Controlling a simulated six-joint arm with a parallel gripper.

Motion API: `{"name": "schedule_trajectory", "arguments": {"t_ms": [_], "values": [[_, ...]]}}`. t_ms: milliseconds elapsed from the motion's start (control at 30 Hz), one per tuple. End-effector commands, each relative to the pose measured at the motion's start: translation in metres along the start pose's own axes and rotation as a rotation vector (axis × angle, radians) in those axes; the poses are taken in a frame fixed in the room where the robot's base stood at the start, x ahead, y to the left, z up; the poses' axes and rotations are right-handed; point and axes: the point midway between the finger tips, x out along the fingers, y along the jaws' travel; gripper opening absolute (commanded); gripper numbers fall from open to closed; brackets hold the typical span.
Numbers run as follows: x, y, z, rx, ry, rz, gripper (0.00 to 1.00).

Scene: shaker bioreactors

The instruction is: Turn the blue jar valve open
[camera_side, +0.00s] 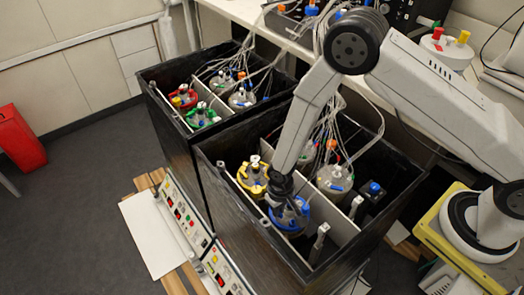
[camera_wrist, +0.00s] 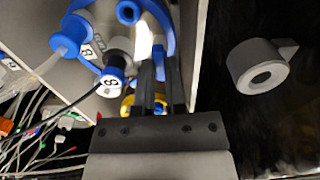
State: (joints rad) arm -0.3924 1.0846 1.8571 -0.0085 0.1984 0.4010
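The blue jar (camera_side: 287,214) stands in the front bin, with a blue ring on its top. In the wrist view its blue ring and caps (camera_wrist: 72,38) fill the upper left, and a pale upright piece (camera_wrist: 143,40) shows inside the ring. My gripper (camera_side: 279,190) is right over the jar, pointing down at it. In the wrist view the two dark fingers of my gripper (camera_wrist: 160,68) reach to the ring's lower edge, with a narrow gap between them.
A yellow-ringed jar (camera_side: 253,178) stands close beside the blue one. A clear-topped jar (camera_side: 334,180) is behind the divider (camera_side: 335,222). Red and green jars stand in the other bin. Loose cables (camera_wrist: 35,130) crowd the left of the wrist view. A grey round fitting (camera_wrist: 260,68) lies right.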

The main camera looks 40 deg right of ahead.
Motion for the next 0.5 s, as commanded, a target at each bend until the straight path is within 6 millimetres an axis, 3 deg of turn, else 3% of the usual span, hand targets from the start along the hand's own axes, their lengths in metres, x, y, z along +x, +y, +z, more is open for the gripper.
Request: {"name": "schedule_trajectory", "arguments": {"t_ms": [500], "values": [[0.0, 0.0004, 0.0005, -0.086, -0.002, 0.0, 0.0]]}}
